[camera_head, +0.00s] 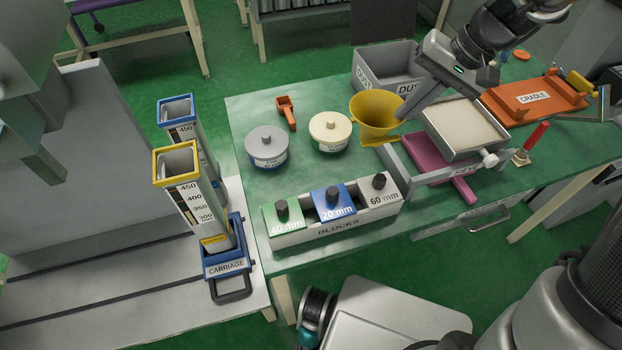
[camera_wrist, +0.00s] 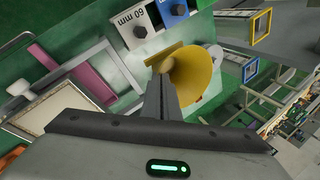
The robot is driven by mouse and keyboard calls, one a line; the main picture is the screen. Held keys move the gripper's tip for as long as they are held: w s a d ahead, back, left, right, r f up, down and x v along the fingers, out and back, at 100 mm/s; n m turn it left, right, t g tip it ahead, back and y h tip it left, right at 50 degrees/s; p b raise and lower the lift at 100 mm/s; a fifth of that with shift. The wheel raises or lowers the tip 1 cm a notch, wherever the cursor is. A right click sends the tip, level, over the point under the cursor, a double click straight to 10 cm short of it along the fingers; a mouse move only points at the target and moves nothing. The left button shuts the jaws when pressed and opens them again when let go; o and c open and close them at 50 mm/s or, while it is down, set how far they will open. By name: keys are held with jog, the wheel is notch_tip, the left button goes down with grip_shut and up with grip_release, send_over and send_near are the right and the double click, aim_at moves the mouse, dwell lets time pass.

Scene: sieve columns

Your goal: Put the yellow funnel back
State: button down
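The yellow funnel (camera_head: 376,113) is at the middle of the green table in the head view, wide mouth up, right of the cream round container. It also shows in the wrist view (camera_wrist: 203,82), just beyond my fingertips. My gripper (camera_head: 402,113) reaches in from the upper right, its fingers close together at the funnel's right side. In the wrist view my gripper (camera_wrist: 162,82) looks shut on the funnel's edge. The fingers hide part of the funnel there. I cannot tell whether its lower end touches the table.
Around it stand the cream container (camera_head: 330,132), a grey container (camera_head: 266,147), the blocks rack (camera_head: 340,228), a grey dust bin (camera_head: 384,68), the sieve tray (camera_head: 466,130) and an orange cradle (camera_head: 535,99). Two tall columns, one yellow-rimmed (camera_head: 190,195), one blue-rimmed (camera_head: 178,110), stand left.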

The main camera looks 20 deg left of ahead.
jog(key=s+a+b, duration=0.2)
jog(key=s+a, duration=0.2)
jog(key=a, duration=0.9)
jog(key=shift+n, duration=0.4)
jog(key=shift+s+f+b, duration=0.1)
jog(key=shift+f+b, duration=2.65)
jog(key=shift+f, duration=5.55)
jog(key=shift+f, duration=0.2)
jog(key=c, duration=2)
grip_release()
jog(key=shift+c, duration=0.2)
